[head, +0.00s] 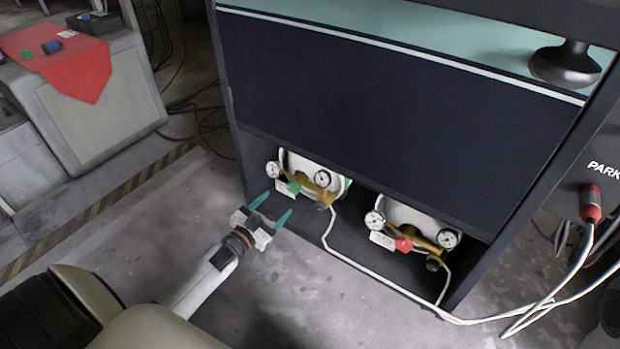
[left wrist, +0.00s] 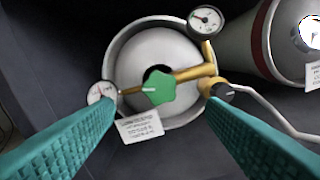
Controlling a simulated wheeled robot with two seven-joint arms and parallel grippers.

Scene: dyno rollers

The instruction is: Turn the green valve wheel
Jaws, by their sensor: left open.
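The green valve wheel (head: 294,187) sits on a brass regulator at the left gas cylinder, in the low opening of the dark cabinet. In the left wrist view the green wheel (left wrist: 159,88) is star-shaped and lies ahead, between the two teal fingers in the picture. My left gripper (head: 270,210) is open and empty, in front of the opening and apart from the wheel; its fingers also show in the left wrist view (left wrist: 155,135). My right gripper is not in view.
A second cylinder with a red valve wheel (head: 403,244) stands to the right. Gauges (left wrist: 206,20) and a white tag (left wrist: 140,127) surround the green wheel. A white hose (head: 345,258) runs out along the floor. The cabinet panel (head: 380,110) overhangs the opening.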

